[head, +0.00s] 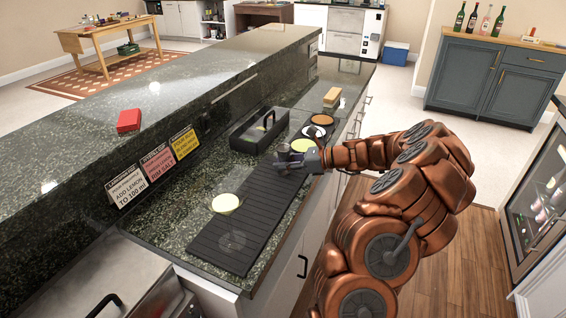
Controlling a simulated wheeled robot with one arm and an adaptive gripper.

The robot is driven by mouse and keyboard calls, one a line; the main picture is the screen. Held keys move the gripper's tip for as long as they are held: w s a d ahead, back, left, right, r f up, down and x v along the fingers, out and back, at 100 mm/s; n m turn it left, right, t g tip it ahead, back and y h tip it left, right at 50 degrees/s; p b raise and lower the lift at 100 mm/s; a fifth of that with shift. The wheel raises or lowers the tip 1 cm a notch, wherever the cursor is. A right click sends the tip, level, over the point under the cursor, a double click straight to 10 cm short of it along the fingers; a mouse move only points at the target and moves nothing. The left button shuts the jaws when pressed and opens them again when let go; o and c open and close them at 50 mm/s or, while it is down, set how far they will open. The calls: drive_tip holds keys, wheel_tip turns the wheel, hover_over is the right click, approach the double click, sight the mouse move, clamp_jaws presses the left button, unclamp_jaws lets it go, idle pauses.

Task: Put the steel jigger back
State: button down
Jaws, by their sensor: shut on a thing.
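The steel jigger (283,151) is a small grey metal cup shape in the jaws of my gripper (288,163). My gripper is shut on it, over the long black ribbed bar mat (236,232) on the lower counter. The jigger looks roughly upright. I cannot tell whether its base touches the mat or hangs just above it. The fingers hide part of it. A pale yellow disc (303,146) lies right behind my gripper, with a white disc (315,131) and an orange-brown disc (322,119) farther along the mat.
A black caddy with a handle (246,138) stands left of the mat. Three sign cards (158,167) lean on the raised ledge, which carries a red box (129,121). A tan block (332,97) stands beyond the mat. A faint round shape shows on the near mat.

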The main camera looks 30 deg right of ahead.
drive_tip(key=shift+f, duration=0.1)
drive_tip(key=c, duration=1)
unclamp_jaws()
drive_tip(key=shift+o, duration=0.2)
drive_tip(key=b+v, duration=0.1)
drive_tip(key=v, duration=1.1)
drive_tip(key=shift+b, duration=0.35)
